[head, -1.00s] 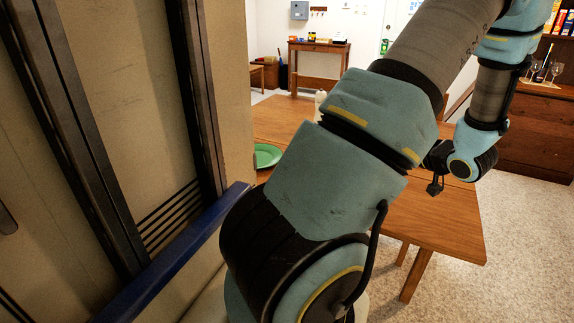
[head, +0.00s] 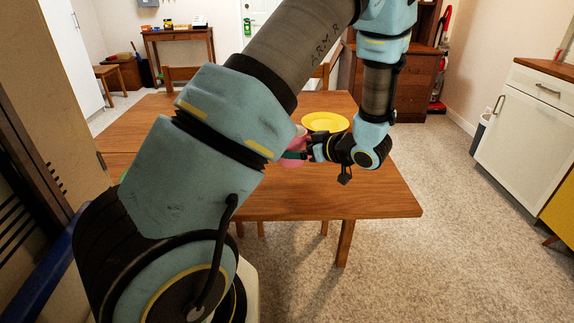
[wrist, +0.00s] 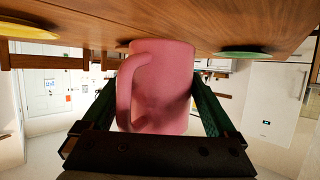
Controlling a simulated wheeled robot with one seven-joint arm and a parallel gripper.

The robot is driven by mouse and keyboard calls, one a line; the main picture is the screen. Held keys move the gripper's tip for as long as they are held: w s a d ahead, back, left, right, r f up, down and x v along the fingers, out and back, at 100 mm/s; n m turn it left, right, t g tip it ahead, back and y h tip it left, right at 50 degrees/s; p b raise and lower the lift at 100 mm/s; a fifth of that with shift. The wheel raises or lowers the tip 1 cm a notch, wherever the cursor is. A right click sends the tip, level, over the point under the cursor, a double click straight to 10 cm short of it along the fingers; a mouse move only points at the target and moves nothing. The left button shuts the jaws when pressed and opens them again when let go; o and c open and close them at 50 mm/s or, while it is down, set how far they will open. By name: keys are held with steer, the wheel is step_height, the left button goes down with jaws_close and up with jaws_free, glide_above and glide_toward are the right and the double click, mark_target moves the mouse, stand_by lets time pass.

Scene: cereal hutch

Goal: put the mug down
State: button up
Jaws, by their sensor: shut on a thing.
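A pink mug (wrist: 162,85) is held between the two fingers of my gripper (wrist: 155,120) in the wrist view, with its handle on the left side. That view is upside down, so the wooden table (wrist: 170,20) lies along its top. The mug's end nearest the table is close to it; I cannot tell whether it touches. In the head view, the mug (head: 293,163) is partly hidden behind my arm and gripper (head: 300,152), over the table (head: 320,195).
A yellow plate (head: 325,122) lies on the table just behind the mug. It also shows in the wrist view (wrist: 25,32), with a green plate (wrist: 243,53) on the other side. The table's right front part is bare. A white cabinet (head: 530,130) stands at right.

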mark_target(295, 164)
steer(key=shift+f, duration=2.65)
steer(key=shift+f, duration=0.15)
steer(key=o, duration=1.4)
steer(key=shift+c, duration=0.2)
steer(key=shift+r, duration=0.2)
steer(key=b+v, duration=0.1)
steer(key=v, duration=1.1)
